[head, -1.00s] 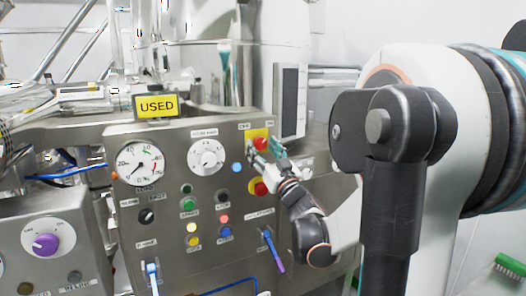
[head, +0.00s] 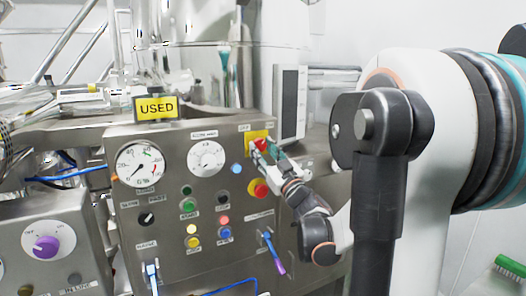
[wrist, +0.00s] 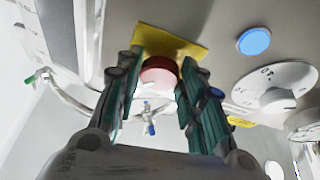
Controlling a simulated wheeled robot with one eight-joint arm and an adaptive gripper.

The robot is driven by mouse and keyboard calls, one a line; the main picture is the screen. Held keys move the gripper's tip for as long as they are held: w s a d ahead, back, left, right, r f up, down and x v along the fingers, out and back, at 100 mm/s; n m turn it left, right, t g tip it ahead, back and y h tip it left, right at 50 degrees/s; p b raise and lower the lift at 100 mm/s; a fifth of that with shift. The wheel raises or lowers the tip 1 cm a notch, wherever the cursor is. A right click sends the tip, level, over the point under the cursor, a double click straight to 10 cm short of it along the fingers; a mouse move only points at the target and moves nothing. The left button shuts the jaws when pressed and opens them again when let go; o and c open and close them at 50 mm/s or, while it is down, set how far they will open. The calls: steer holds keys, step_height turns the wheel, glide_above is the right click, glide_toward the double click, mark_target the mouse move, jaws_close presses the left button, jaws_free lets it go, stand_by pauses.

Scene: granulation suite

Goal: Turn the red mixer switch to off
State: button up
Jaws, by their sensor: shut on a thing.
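The red mixer switch (head: 261,144) sits on a yellow plate (head: 257,134) at the upper right of the steel control panel. It also shows in the wrist view as a round red knob (wrist: 159,70) in front of its yellow backing (wrist: 172,41). My gripper (head: 264,150) is at the switch, with its green-padded fingers on either side of the knob, shut on it. In the wrist view my gripper (wrist: 160,82) has one finger left and one right of the knob. The fingers partly hide the switch in the head view, and its pointer position cannot be read.
A blue button (head: 236,168) and a white dial (head: 207,158) are to the left. A screen (head: 289,103) stands behind to the right. A purple-tipped lever (head: 274,252) sticks out lower down.

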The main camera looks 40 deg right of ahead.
steer(key=n+y, duration=0.2)
steer(key=n, duration=0.1)
steer(key=n+p, duration=0.1)
steer(key=n, duration=0.1)
steer(key=shift+d+r+y, duration=0.15)
steer(key=shift+d+y, duration=0.1)
steer(key=shift+y, duration=0.15)
steer(key=n+y+p, duration=0.1)
steer(key=n, duration=0.2)
steer(key=n+g+y+p, duration=0.1)
steer(key=n, duration=0.2)
steer(key=shift+s+d+r+y, duration=0.1)
steer(key=shift+d+r+y, duration=0.1)
steer(key=shift+y, duration=0.1)
steer(key=n+g+p, duration=0.1)
steer(key=n, duration=0.1)
steer(key=n+g+p, duration=0.1)
steer(key=n, duration=0.2)
steer(key=shift+r+y+p, duration=0.2)
steer(key=shift+y+p, duration=0.1)
steer(key=shift+y, duration=0.1)
steer(key=shift+n+g+p, duration=0.6)
steer(key=shift+n+p, duration=0.3)
steer(key=shift+n, duration=0.8)
steer(key=o, duration=1.1)
steer(key=shift+c, duration=0.2)
steer(key=shift+s, duration=0.1)
steer(key=s+d, duration=0.2)
steer(key=s, duration=0.9)
steer(key=shift+s, duration=0.35)
